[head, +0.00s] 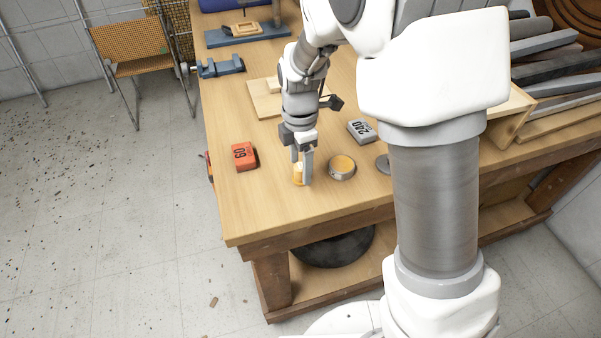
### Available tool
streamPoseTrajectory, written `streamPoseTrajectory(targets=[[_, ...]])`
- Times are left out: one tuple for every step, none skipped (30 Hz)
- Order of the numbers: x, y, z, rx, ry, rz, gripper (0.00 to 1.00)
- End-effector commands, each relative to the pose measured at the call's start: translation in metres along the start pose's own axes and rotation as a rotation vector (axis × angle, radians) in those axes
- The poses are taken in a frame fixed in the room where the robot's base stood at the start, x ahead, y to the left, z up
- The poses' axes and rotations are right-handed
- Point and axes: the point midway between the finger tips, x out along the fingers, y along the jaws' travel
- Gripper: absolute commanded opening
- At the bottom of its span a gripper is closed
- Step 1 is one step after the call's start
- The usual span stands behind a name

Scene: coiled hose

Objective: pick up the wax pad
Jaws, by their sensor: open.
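A small yellow piece, which looks like the wax pad (298,178), is on the wooden workbench (245,210) near its front edge. My gripper (302,170) points down over it with its jaws open. The fingers are right at the piece and partly cover it. I cannot tell whether they touch it. A round metal tin (342,174) with amber filling stands just right of the gripper.
A red block marked 60 (244,157) lies left of the gripper. A grey block marked 240 (361,131) lies behind the tin. A grey disc (383,164) is partly hidden by my arm. Wooden boards (262,106) lie farther back. The bench's front left corner is clear.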

Motion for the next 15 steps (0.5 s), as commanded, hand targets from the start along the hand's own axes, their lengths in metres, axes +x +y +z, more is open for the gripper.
streamPoseTrajectory(targets=[[0.008, 0.0, -0.001, 0.0, 0.0, -0.002, 0.74], [0.012, 0.0, -0.001, 0.0, 0.001, -0.001, 0.74], [0.015, 0.0, -0.001, -0.001, 0.001, -0.002, 0.74], [0.018, 0.0, -0.001, -0.001, 0.0, -0.001, 0.74], [0.019, 0.0, -0.001, -0.002, 0.0, 0.0, 0.74], [0.02, 0.001, 0.0, -0.001, 0.0, 0.001, 0.74], [0.02, 0.001, 0.0, -0.001, 0.0, 0.002, 0.74], [0.02, 0.001, 0.0, -0.001, 0.0, 0.002, 0.74], [0.02, 0.001, 0.0, -0.001, 0.0, 0.002, 0.74], [0.02, 0.001, 0.0, -0.001, 0.0, 0.002, 0.74], [0.02, 0.001, 0.0, -0.001, 0.0, 0.002, 0.74], [0.02, 0.001, 0.0, -0.001, 0.0, 0.002, 0.74], [0.02, 0.001, 0.0, -0.001, 0.001, 0.002, 0.71], [0.02, 0.001, 0.0, -0.001, 0.0, 0.002, 0.65], [0.02, 0.001, 0.0, -0.001, 0.001, 0.002, 0.58]])
